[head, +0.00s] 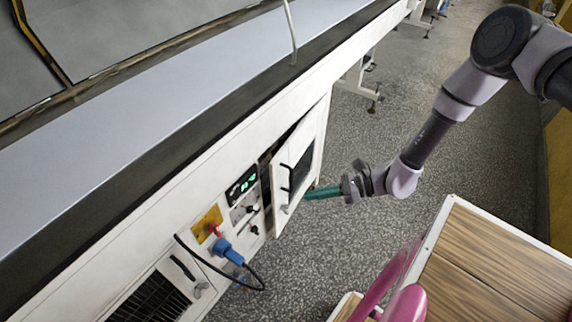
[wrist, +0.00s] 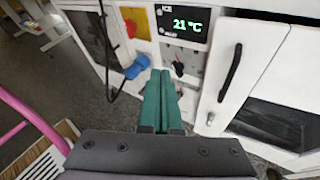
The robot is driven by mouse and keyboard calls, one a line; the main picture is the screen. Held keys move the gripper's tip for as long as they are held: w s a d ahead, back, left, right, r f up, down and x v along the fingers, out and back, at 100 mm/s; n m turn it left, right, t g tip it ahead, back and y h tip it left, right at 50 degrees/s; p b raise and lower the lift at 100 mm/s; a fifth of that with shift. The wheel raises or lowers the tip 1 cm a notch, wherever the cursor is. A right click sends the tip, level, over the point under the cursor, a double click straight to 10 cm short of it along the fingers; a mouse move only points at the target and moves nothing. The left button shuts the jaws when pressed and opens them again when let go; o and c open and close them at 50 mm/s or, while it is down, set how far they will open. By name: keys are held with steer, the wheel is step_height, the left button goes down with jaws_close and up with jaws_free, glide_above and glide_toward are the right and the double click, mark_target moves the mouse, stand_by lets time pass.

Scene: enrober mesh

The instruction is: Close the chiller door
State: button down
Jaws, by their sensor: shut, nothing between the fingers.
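The chiller door (head: 310,130) is a white panel with a dark window and a black handle. In the head view it stands ajar, swung out from the machine's side, with a dark gap at its near edge. In the wrist view the door (wrist: 255,60) fills the right side, with its black handle (wrist: 231,73) upright. My gripper (head: 309,193) has teal fingers pressed together, just outside the door's lower near part. In the wrist view my gripper (wrist: 161,73) points at the control panel, left of the door's edge. I cannot tell whether the fingers touch the door.
The control panel's display (wrist: 183,23) reads 21 °C. A blue plug (head: 228,251) with a looping black cable sticks out to the left of the door. A wood-topped table (head: 490,262) stands at the lower right. Speckled floor (head: 385,140) lies open beside the machine.

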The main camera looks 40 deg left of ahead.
mark_target(277, 161)
steer(key=w+m+t+y, duration=0.3)
steer(key=w+t+y, duration=0.2)
steer(key=w+y, duration=0.15)
steer(key=x, duration=1.3)
steer(key=shift+s+a+r, duration=0.25)
steer(key=shift+s+a, duration=0.1)
